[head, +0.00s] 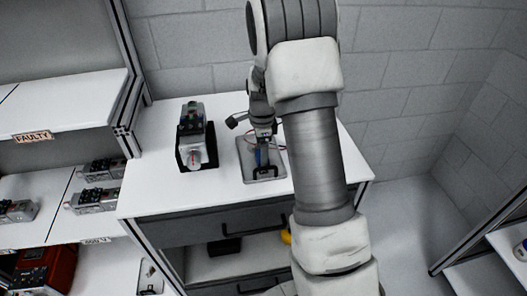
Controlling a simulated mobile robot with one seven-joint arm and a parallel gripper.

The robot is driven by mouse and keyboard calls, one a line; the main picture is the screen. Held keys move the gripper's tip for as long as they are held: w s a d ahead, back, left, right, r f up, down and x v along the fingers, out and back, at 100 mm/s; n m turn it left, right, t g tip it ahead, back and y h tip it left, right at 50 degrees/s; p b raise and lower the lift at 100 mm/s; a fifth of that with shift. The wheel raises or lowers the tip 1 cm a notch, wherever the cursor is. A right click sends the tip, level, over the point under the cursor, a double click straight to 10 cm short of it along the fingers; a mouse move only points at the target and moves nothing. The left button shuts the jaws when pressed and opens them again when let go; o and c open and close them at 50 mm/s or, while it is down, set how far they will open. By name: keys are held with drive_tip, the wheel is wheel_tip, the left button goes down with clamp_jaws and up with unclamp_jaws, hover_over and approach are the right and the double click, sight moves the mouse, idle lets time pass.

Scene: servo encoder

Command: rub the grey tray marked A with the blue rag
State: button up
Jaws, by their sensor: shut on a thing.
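My gripper (263,162) points down over the tray and is shut on the blue rag. Only a small blue patch of the rag (258,157) shows at the fingers. The fingers look low over the tray, but I cannot tell whether the rag touches its surface. My arm hides the area just right of the tray.
A servo device in a black holder (192,150) stands left of the tray on the white worktop (150,192). Thin red wire (281,147) shows beside my gripper. Shelves with several servo units (100,170) and a FAULTY label (33,136) stand at left. A block wall is behind.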

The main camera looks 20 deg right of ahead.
drive_tip(key=shift+w+d+r+p, duration=0.1)
drive_tip(key=shift+w+d+p, duration=0.15)
drive_tip(key=shift+w, duration=0.85)
drive_tip(key=shift+w+d+p, duration=0.1)
drive_tip(key=shift+w+p, duration=0.15)
drive_tip(key=shift+w, duration=0.8)
drive_tip(key=shift+w+d+f+p, duration=0.1)
drive_tip(key=shift+w+d+p, duration=0.1)
drive_tip(key=shift+w, duration=0.75)
drive_tip(key=shift+w+d+f+p, duration=0.1)
drive_tip(key=shift+w+d+p, duration=0.05)
drive_tip(key=shift+w, duration=0.75)
drive_tip(key=shift+s+a+r, duration=0.1)
drive_tip(key=shift+s+a, duration=0.1)
drive_tip(key=shift+s, duration=0.85)
drive_tip(key=shift+s+a, duration=0.2)
drive_tip(key=shift+s, duration=0.85)
drive_tip(key=shift+s+a+b, duration=0.2)
drive_tip(key=shift+s+b, duration=0.05)
drive_tip(key=shift+s, duration=0.7)
drive_tip(key=shift+s+a+b, duration=0.15)
drive_tip(key=shift+s+b, duration=0.1)
drive_tip(key=shift+s, duration=0.7)
drive_tip(key=shift+r+p, duration=2.25)
drive_tip(key=shift+r, duration=0.65)
